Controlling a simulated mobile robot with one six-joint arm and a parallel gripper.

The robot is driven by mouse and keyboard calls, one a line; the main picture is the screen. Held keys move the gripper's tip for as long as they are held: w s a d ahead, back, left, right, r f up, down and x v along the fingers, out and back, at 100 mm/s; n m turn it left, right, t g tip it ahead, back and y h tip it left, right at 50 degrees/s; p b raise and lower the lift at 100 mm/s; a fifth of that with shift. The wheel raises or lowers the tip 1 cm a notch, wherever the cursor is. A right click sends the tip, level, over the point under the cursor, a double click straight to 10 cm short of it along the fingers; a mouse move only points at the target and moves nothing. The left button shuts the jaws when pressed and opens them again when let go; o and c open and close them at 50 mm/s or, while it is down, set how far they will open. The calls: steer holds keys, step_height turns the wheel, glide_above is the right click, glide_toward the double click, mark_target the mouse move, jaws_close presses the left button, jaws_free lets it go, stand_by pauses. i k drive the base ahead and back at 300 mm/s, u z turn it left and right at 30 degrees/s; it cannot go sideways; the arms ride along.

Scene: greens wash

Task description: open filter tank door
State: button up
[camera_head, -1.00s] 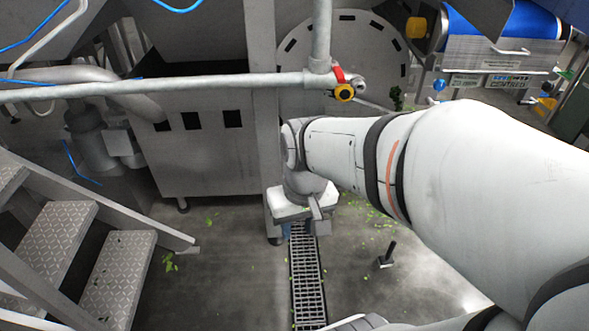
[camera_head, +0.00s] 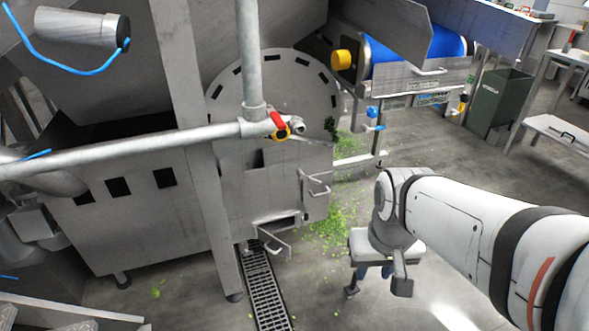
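A grey steel tank (camera_head: 245,195) stands at the middle, behind an upright post. Bent bar handles (camera_head: 318,184) stick out at its right side. Low on its front is a dark opening with a small flap and a handle (camera_head: 271,243) hanging over the floor drain. I cannot tell for sure which of these parts is the filter tank door. My gripper (camera_head: 378,289) points down, right of the tank and clear of it. Its two fingers are spread, with nothing visible held between them.
A grey pipe (camera_head: 120,157) with a red-and-yellow valve (camera_head: 282,126) crosses in front of the tank. A floor drain grate (camera_head: 265,290) runs toward me. Green leaf scraps (camera_head: 335,228) lie between tank and gripper. A conveyor with a blue belt (camera_head: 400,52) stands behind.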

mark_target(281, 248)
steer(key=z, duration=2.05)
steer(key=k, duration=1.4)
steer(key=u, duration=1.5)
steer(key=i, duration=1)
steer(key=u, duration=0.05)
